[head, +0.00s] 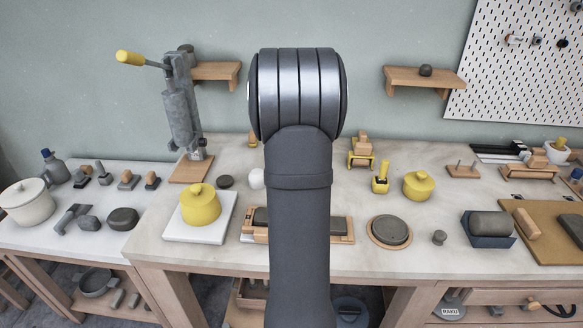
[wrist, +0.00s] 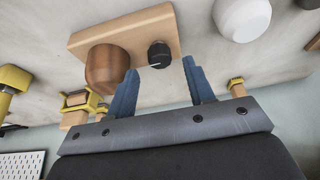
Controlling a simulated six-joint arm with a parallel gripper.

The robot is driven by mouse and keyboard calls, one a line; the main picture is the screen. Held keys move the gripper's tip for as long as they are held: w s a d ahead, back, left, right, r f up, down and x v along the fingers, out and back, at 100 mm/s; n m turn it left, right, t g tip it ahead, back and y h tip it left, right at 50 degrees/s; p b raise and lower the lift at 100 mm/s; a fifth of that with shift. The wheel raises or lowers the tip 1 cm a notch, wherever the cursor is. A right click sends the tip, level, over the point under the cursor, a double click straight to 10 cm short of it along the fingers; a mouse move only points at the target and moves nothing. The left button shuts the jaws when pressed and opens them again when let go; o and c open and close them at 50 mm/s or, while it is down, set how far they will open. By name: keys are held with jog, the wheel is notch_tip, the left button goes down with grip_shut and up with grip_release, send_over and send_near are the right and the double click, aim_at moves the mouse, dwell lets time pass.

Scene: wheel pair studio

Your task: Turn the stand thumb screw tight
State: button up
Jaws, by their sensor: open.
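A black ribbed knob with a pale mark (wrist: 159,54), which looks like the thumb screw, sits on a light wooden block, the stand (wrist: 128,36), in the wrist view. A rounded brown wooden piece (wrist: 107,68) is on the same block, left of the knob. My gripper (wrist: 160,68) is open, its two blue fingers on either side of the knob in the picture, with gaps on both sides. I cannot tell whether the fingertips reach the knob's depth. In the head view my arm hides the gripper, and I cannot make out the stand.
A white rounded object (wrist: 242,18) is near the block. A yellow-framed wooden piece (head: 361,155) stands right of my arm. A yellow pot (head: 200,206) on a white slab and a wooden tray (head: 343,230) are nearer the table's front.

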jog(key=shift+x, duration=1.4)
jog(key=shift+c, duration=0.2)
jog(key=c, duration=0.9)
jog(key=shift+c, duration=0.2)
